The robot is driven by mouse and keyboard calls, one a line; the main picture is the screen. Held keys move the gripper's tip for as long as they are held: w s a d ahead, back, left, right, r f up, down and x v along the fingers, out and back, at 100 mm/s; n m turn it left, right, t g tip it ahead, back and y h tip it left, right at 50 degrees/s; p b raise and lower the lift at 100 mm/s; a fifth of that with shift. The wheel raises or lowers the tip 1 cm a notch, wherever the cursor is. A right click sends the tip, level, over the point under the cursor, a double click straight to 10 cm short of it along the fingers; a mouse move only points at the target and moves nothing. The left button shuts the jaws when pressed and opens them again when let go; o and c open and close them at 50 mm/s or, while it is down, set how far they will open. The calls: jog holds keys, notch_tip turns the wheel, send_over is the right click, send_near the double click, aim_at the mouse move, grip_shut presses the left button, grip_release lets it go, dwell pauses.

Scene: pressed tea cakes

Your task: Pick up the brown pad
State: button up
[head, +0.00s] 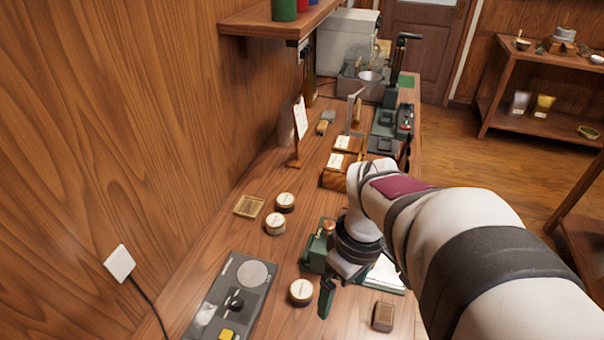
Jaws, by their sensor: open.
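A small brown pad (382,316) with a paler top lies on the wooden counter near the bottom of the head view, to the right of a round tin. My gripper (327,293) is to the left of the pad and higher in the picture, pointing down. It is open, with no object seen between its fingers. One dark green finger shows clearly; the other is hard to make out against the dark green items behind. My gripper and the pad are apart.
A tan slatted square (249,207) lies at the wall side. A grey panel with a knob (235,299) is at lower left. A white sheet on green (385,274) lies beside my wrist.

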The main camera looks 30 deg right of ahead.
aim_at(385, 313)
jog(key=s+d+f+n, duration=0.1)
jog(key=d+f+n, duration=0.15)
jog(key=d, duration=0.35)
jog(key=d+f+n, duration=0.1)
jog(key=d+n, duration=0.3)
jog(key=d, duration=0.3)
jog(key=shift+m+h, duration=0.25)
jog(key=shift+h, duration=0.05)
jog(key=f, duration=1.6)
jog(key=shift+s+a+f, duration=0.1)
jog(key=shift+s+a, duration=0.15)
jog(key=shift+a, duration=0.1)
jog(key=c, duration=1.3)
jog(key=shift+c, duration=0.2)
jog(key=shift+r, duration=0.2)
notch_tip(385, 313, up, 4)
jog(key=shift+f, duration=0.2)
jog(key=s+d+r, duration=0.1)
jog(key=s+r, duration=0.6)
jog(key=s, duration=0.4)
jog(key=shift+s+d, duration=0.25)
jog(key=shift+d, duration=0.15)
